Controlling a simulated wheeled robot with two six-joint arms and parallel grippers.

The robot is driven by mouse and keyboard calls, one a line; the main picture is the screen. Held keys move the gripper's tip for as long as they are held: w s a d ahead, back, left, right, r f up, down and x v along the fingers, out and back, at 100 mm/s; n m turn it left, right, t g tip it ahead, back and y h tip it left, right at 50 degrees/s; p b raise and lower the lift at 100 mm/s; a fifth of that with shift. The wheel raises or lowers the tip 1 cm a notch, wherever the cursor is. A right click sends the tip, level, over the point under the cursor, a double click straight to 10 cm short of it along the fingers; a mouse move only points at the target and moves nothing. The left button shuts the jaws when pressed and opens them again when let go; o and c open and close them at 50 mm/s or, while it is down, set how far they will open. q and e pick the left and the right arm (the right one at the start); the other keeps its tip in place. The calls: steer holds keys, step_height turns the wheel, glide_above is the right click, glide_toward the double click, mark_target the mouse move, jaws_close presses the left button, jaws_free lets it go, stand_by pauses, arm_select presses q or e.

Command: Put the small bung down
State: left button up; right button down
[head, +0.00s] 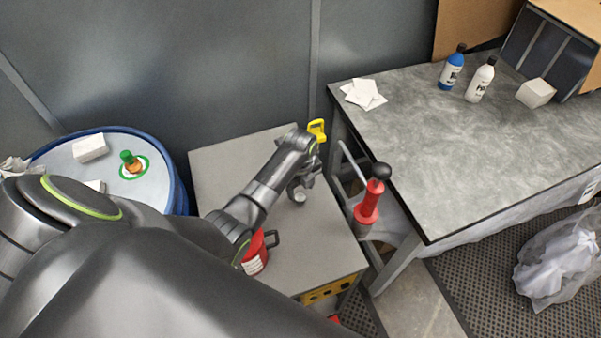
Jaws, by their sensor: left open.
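My left gripper (306,180) is open above the grey top of a low cart (225,165), near its right side. A small grey rounded piece (299,195) shows right at the fingertips; it may be the small bung, but I cannot tell it surely from a finger. I cannot tell whether it touches the cart top. A drum (75,158) with a blue rim stands at the left. On its lid a green and orange-brown fitting (132,163) sits inside a green ring. My right gripper is not in view.
A red can (255,256) and a yellow item (317,129) are on the cart. A red tool with a black knob (369,203) stands beside it. The workbench (430,140) at right holds bottles and papers. White blocks lie on the drum. The cart's far left is clear.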

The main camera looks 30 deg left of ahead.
mark_target(300, 198)
arm_select(q)
step_height(300, 198, up, 8)
steer(key=shift+b, duration=0.35)
steer(key=shift+s+f, duration=0.1)
steer(key=shift+f, duration=0.1)
stand_by(0.3)
